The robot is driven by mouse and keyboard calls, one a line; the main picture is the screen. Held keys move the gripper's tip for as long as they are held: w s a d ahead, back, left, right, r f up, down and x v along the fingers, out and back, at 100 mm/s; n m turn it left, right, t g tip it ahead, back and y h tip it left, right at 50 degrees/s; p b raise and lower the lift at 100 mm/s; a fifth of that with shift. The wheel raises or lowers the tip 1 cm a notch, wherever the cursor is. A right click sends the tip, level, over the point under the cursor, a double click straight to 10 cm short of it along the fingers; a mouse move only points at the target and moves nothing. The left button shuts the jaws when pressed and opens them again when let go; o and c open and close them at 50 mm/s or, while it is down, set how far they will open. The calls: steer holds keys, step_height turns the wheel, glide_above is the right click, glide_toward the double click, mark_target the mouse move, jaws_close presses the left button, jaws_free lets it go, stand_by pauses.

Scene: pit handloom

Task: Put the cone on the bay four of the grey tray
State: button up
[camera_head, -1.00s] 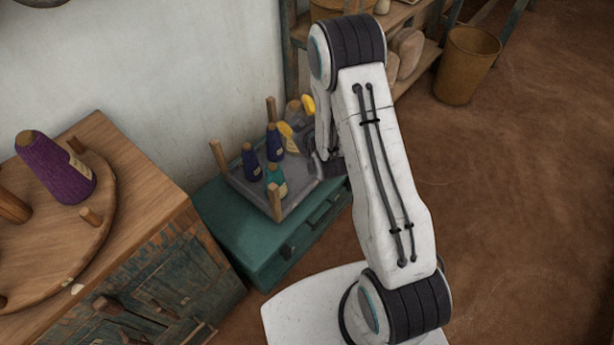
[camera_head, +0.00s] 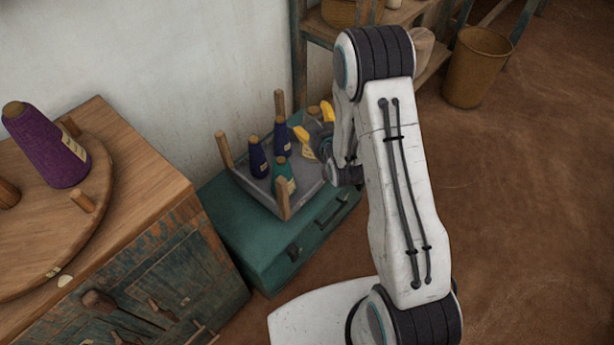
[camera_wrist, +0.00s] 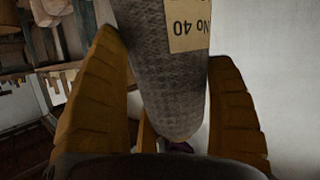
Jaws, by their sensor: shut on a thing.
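A grey cone (camera_wrist: 165,70) with a paper label reading No 40 sits between the yellow fingers of my gripper (camera_head: 314,122) in the wrist view. The fingers are shut on it. In the head view the held cone is small and mostly hidden by the gripper. The grey tray (camera_head: 308,188) lies on a teal cabinet, with wooden posts at its corners. My gripper is at the tray's right back side, and appears above it. The tray's right part is partly hidden by my arm. I cannot make out bay numbers.
In the tray stand two dark blue cones (camera_head: 258,160) (camera_head: 282,140) and a teal cone (camera_head: 284,178). The teal cabinet (camera_head: 235,225) is low. A purple cone (camera_head: 45,148) rests on a round wooden board at left. A basket (camera_head: 472,65) stands at back right.

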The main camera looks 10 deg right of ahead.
steer(key=f+b, duration=0.2)
steer(key=b, duration=0.1)
steer(key=w+f+b, duration=0.1)
steer(key=f+b, duration=0.1)
steer(key=b, duration=0.2)
steer(key=w+f+b, duration=0.1)
steer(key=f+b, duration=0.1)
steer(key=b, duration=0.2)
steer(key=shift+w+d+f, duration=0.1)
steer(key=shift+w+f, duration=0.15)
steer(key=shift+f, duration=0.1)
steer(key=w+b, duration=0.9)
steer(key=b, duration=0.5)
step_height(320, 180, down, 15)
steer(key=b, duration=0.8)
steer(key=shift+s+d+f, duration=0.15)
steer(key=shift+s+d, duration=0.05)
steer(key=shift+s, duration=0.2)
